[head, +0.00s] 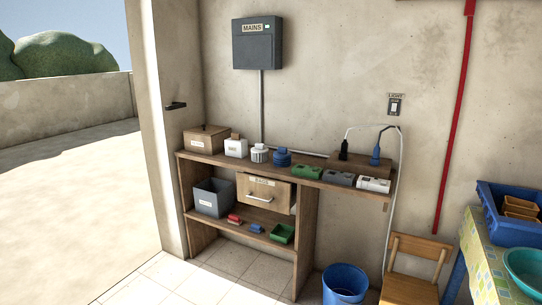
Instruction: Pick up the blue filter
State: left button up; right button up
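A blue, round, ribbed object with a knob-like top, which looks like the blue filter (282,158), stands upright on the top of the wooden shelf bench (318,182). A similar white filter (259,154) stands just to its left, with a small gap or none; I cannot tell which. To its right lies a green block-shaped device (307,172). Neither of my grippers is in view.
A wooden box (206,138) and white container (236,148) stand at the bench's left end. Grey and white devices and plugged cables are at its right. A drawer (264,190) is below. A blue bucket (345,284) and chair (414,267) stand on the floor, front right.

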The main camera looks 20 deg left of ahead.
aim_at(282, 157)
jog(key=i+j+u, duration=0.25)
jog(key=i, duration=0.35)
jog(key=i+u, duration=0.2)
jog(key=i, duration=0.4)
